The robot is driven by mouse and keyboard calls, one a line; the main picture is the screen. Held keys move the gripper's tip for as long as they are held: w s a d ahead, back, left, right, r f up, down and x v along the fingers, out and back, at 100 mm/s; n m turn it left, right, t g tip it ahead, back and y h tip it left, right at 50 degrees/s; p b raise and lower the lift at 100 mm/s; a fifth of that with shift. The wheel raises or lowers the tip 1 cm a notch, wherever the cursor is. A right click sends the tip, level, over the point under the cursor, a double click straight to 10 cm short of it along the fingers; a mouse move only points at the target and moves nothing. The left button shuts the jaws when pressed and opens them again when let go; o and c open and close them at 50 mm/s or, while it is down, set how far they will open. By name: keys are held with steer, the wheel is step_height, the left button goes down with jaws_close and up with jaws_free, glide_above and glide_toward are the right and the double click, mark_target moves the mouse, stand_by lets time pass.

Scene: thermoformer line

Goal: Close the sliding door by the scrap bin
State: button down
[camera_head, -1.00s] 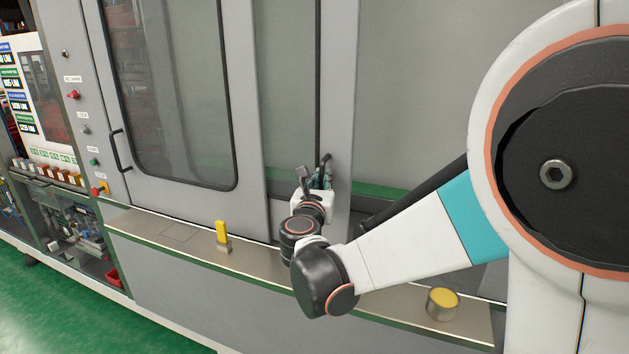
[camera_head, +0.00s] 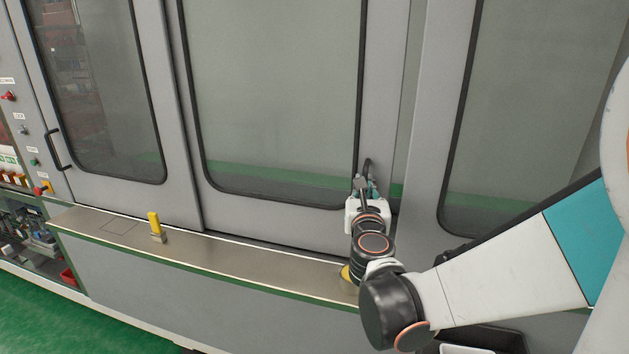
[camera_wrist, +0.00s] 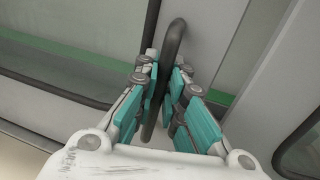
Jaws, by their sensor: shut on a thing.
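The grey sliding door (camera_head: 382,120) with a black-edged window stands in the middle of the head view. A narrow open strip (camera_head: 412,90) shows between its right edge and the grey door panel (camera_head: 440,110) to the right. My gripper (camera_head: 366,188) is shut on the dark upright door handle (camera_head: 367,168) near the door's lower right. In the wrist view, the teal finger pads of my gripper (camera_wrist: 165,78) sit on both sides of the looped handle (camera_wrist: 174,42). The handle's lower part is partly hidden between the fingers.
A metal ledge (camera_head: 220,259) runs below the doors, with a yellow-topped part (camera_head: 155,226) on it. A second yellow part (camera_head: 346,272) is mostly hidden behind my arm. A dark bin (camera_head: 505,340) shows at the lower right. Another handled door (camera_head: 175,130) stands left.

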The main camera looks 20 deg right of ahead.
steer(key=s+d, duration=0.2)
steer(key=d, duration=0.1)
steer(key=shift+s, duration=0.15)
steer(key=c, duration=1.7)
jaws_free()
steer(key=shift+a, duration=0.1)
steer(key=v, duration=1.2)
steer(key=s+a+f+m+g+y, duration=0.1)
steer(key=s+f+m+g, duration=0.15)
steer(key=m, duration=0.75)
steer(key=s+f+m+g+y, duration=0.15)
steer(key=f+m+g, duration=0.25)
steer(key=m, duration=0.7)
steer(key=s+a+m+g+y, duration=0.1)
steer(key=s+a+m, duration=0.1)
steer(key=a+m, duration=0.1)
steer(key=s+a+f+m+g+y, duration=0.1)
steer(key=s+a+m+y, duration=0.1)
steer(key=a+m, duration=0.1)
steer(key=s+a+m+g+y, duration=0.1)
steer(key=s+a+m+y, duration=0.1)
steer(key=a+m, duration=0.2)
steer(key=shift+s+a+f, duration=0.2)
steer(key=shift+a+f, duration=0.15)
steer(key=shift+a, duration=0.15)
